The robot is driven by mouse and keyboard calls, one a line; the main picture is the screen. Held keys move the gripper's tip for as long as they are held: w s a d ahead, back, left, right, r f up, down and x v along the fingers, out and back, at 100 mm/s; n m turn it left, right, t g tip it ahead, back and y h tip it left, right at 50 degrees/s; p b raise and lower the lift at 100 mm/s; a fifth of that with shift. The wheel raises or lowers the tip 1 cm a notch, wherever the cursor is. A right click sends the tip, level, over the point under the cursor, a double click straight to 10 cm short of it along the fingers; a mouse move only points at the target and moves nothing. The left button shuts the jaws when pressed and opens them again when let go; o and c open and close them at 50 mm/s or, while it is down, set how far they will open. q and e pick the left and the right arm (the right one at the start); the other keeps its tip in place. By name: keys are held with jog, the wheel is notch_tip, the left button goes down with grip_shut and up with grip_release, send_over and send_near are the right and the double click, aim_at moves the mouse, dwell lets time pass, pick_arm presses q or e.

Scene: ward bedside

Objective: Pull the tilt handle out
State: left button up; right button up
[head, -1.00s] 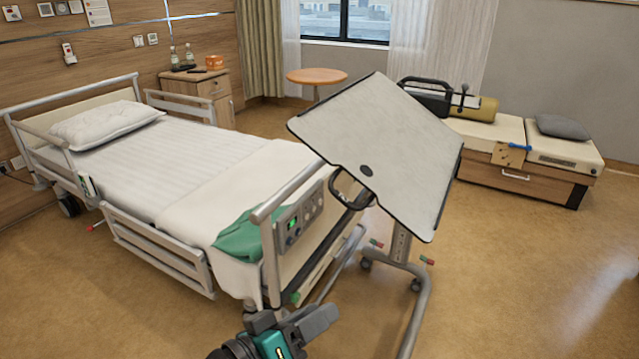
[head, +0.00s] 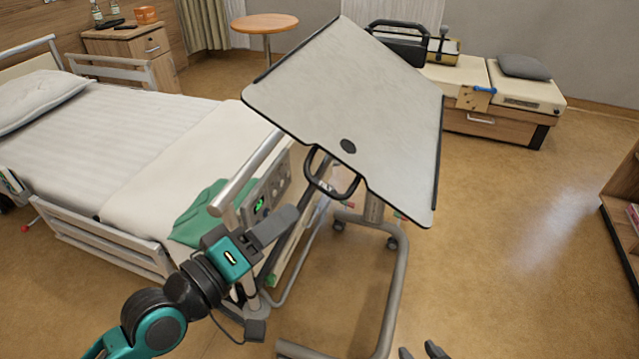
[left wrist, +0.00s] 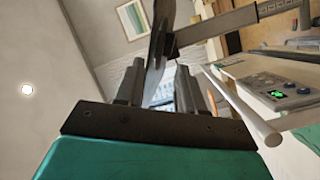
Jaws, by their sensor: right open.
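The tilt handle (head: 333,182) is a black loop at the lower edge of the tilted grey tabletop (head: 375,100) of the overbed table. My left gripper (head: 278,226) is left of the handle and a little below it in the head view, and appears apart from it. In the left wrist view the two fingers of my left gripper (left wrist: 157,92) stand apart with nothing clearly between them. The tabletop shows there nearly edge-on (left wrist: 156,45), beyond the fingers. My right gripper (head: 424,351) shows only its fingertips, spread and empty, at the bottom edge.
The bed's foot end, with a control panel (head: 267,198) and a green cloth (head: 201,212), is close behind my left gripper. The table's metal base (head: 395,290) stands on the floor. Open floor (head: 500,260) lies to the right; a wooden shelf (head: 620,205) is at the right edge.

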aim_at(323, 186)
pick_arm(q)
jog(key=x, duration=1)
jog(key=shift+w+d, duration=0.15)
jog(key=shift+w, duration=0.05)
grip_shut()
